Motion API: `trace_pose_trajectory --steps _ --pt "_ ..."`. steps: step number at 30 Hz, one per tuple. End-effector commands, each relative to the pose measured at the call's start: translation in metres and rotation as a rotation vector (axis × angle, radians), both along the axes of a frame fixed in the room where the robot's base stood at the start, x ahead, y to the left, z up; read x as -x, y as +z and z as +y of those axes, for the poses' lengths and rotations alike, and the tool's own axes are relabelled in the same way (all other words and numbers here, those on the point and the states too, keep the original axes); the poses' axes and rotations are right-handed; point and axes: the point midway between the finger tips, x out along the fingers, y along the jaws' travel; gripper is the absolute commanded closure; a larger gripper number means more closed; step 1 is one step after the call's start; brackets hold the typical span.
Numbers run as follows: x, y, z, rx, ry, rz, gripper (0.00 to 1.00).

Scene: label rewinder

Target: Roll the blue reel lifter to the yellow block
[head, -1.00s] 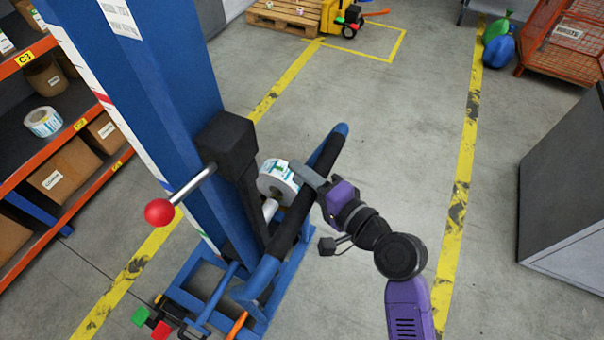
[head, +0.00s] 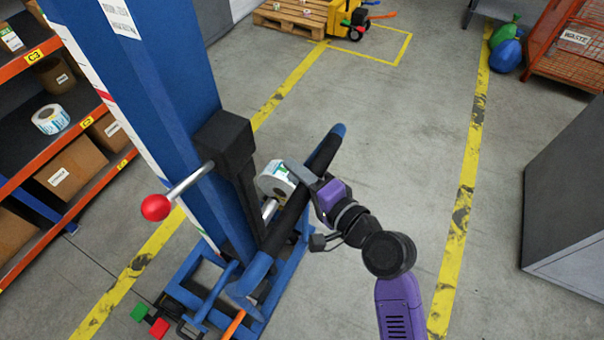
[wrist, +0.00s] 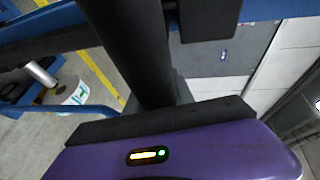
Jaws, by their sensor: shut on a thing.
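The blue reel lifter (head: 160,90) stands upright at the left of the head view, on a blue base frame with legs. Its blue push bar with black grip sleeves (head: 324,153) slants up to the right. My gripper (head: 306,178) is shut on the black sleeve of this bar. In the wrist view the black sleeve (wrist: 130,45) runs down to the dark jaw; the far jaw is mostly hidden. A yellow body (head: 340,15) with a small wheel stands beside the pallet at the far top; I cannot tell whether it is the yellow block.
A white label reel (head: 276,178) sits at the lifter behind the bar. Orange shelving (head: 60,108) is close on the left. A grey cabinet (head: 570,190) stands at right. A wooden pallet (head: 290,17) and an orange waste cage (head: 565,45) are farther off. Floor between the yellow lines is clear.

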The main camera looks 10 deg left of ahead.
Motion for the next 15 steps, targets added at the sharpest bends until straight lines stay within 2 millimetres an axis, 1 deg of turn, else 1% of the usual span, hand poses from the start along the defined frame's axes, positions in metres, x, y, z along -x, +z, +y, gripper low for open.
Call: trace_pose_trajectory --steps 1,2,4,5,15 --pt "0.0025 0.0003 0.0021 -0.001 0.007 0.002 1.00" --pt "0.0027 0.0003 0.0022 -0.001 0.007 0.002 0.65" --pt "0.0026 0.0003 0.0018 -0.001 0.006 0.002 0.51" --pt "0.0025 0.0003 0.0017 -0.001 0.006 0.002 0.50" --pt "0.0037 0.0003 -0.0021 -0.001 0.002 0.001 0.50"
